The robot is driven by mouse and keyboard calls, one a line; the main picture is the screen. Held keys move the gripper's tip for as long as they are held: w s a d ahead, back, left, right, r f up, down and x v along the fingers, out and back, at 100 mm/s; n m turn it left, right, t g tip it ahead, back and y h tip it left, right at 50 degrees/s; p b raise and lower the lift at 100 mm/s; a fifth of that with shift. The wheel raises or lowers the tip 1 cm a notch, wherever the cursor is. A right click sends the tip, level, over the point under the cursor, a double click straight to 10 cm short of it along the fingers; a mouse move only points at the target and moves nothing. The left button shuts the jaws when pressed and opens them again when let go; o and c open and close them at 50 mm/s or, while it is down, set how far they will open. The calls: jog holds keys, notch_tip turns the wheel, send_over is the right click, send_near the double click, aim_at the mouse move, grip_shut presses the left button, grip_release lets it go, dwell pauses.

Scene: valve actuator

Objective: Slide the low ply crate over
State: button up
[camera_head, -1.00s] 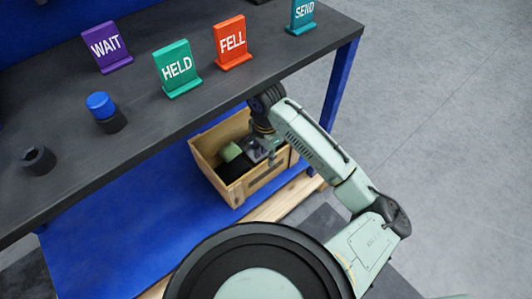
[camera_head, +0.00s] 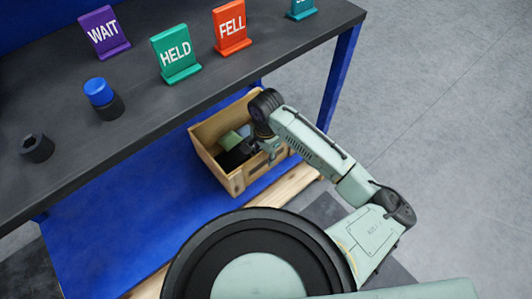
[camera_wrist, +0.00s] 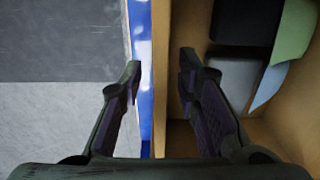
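The low ply crate (camera_head: 237,181) sits on the blue lower shelf under the dark bench in the head view. It is open-topped and holds dark and green items. The left finger is outside, over the shelf edge and floor. The right finger is over the inside. Contact with the wall cannot be told.
The blue shelf (camera_head: 130,230) is bare left of the crate. A wooden strip (camera_head: 290,185) runs along its near edge. A blue bench leg (camera_head: 339,75) stands to the right. The bench top above carries signs, a blue-capped cylinder (camera_head: 100,92) and a dark ring (camera_head: 37,148).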

jog(key=shift+c, duration=0.4)
grip_shut()
dwell(0.5)
